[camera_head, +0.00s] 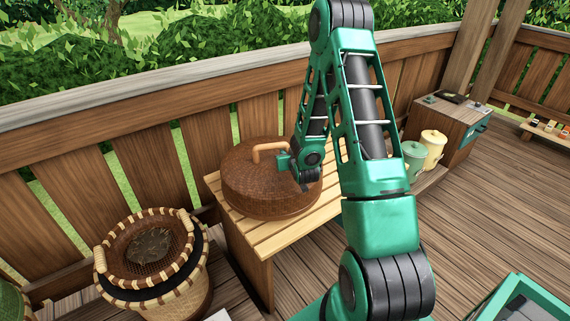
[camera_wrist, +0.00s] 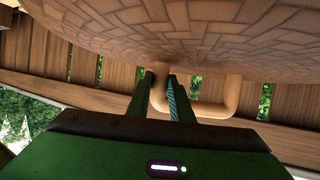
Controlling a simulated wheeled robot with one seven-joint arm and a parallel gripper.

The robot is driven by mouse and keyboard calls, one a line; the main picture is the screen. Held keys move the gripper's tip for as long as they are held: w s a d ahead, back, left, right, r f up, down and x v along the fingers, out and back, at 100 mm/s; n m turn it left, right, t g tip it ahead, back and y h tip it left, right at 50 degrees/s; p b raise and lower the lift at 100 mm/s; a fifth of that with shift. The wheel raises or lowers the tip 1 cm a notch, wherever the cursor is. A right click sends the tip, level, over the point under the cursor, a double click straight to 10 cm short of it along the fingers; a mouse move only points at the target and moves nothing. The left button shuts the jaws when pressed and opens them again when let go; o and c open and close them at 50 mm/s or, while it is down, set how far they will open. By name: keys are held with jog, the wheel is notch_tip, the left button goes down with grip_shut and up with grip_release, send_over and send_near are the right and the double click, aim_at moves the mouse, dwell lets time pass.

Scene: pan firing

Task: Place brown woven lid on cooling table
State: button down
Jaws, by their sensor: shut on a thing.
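The brown woven lid (camera_head: 255,190) is a wide dome, level, over the pale slatted wooden table (camera_head: 262,235). Its lower rim looks to be at the tabletop; I cannot tell whether it touches. Its light brown handle (camera_head: 268,146) stands on top. My gripper (camera_head: 284,160) is at the right end of the handle. In the wrist view, my gripper (camera_wrist: 161,82) is shut on one leg of the handle (camera_wrist: 212,110), and the woven lid surface (camera_wrist: 200,35) fills the upper part. My arm hides the table's right part.
A round woven basket (camera_head: 185,285) with a laced rim and a dark inside stands left of the table. A wooden railing (camera_head: 100,175) runs close behind. Green (camera_head: 412,160) and yellow (camera_head: 432,150) canisters stand to the right. A teal-edged box (camera_head: 520,285) is at lower right.

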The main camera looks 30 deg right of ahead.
jog(key=shift+f, duration=2)
jog(key=c, duration=1.6)
grip_release()
